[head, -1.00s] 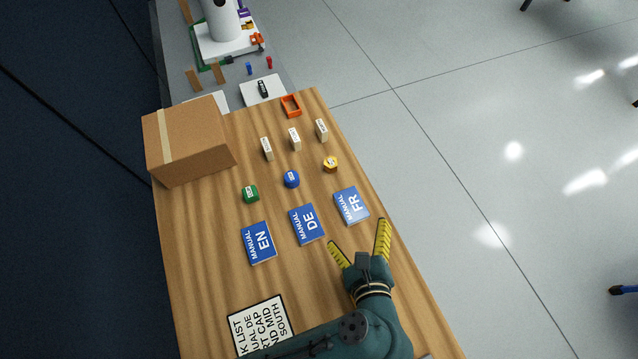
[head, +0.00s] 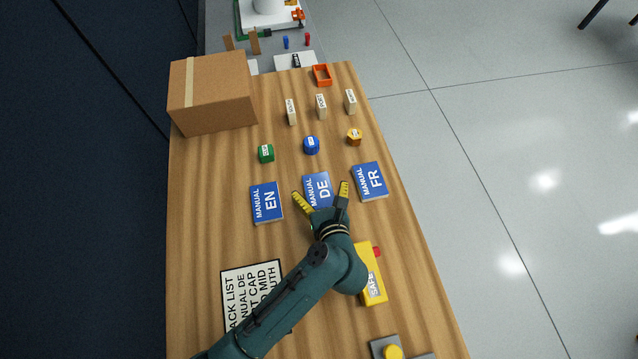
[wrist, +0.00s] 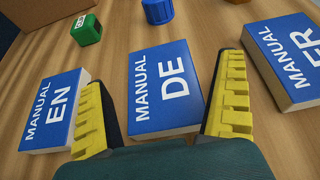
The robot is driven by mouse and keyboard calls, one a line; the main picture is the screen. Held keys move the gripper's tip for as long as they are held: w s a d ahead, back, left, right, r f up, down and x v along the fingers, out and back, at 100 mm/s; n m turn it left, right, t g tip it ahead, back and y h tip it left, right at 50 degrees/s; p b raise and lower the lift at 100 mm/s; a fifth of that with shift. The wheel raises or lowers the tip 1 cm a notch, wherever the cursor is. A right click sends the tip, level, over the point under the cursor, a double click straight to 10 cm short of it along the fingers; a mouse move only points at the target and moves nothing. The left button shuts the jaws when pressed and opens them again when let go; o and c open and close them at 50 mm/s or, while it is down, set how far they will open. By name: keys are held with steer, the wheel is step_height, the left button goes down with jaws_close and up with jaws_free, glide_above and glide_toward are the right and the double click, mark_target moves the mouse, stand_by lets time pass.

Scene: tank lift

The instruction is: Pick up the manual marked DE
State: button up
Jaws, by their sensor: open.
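The blue manual marked DE (head: 318,187) lies flat on the wooden table between the EN manual (head: 266,203) and the FR manual (head: 370,182). My gripper (head: 322,194) is open with its yellow fingers on either side of the near part of the DE manual. In the wrist view the DE manual (wrist: 164,88) sits between the spread fingers (wrist: 165,105), with its near edge close to the palm. I cannot tell the height of the fingertips above the table.
The left finger is near the EN manual (wrist: 55,112); the FR manual (wrist: 288,55) is beyond the right finger. A cardboard box (head: 213,95) is at the back left. A yellow SAFE device (head: 376,291) lies near my arm.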

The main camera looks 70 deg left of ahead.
steer(key=x, duration=0.3)
steer(key=shift+s+d, duration=0.1)
steer(key=shift+c, duration=0.4)
steer(key=c, duration=1.1)
steer(key=shift+r, duration=0.1)
steer(key=shift+c, duration=0.2)
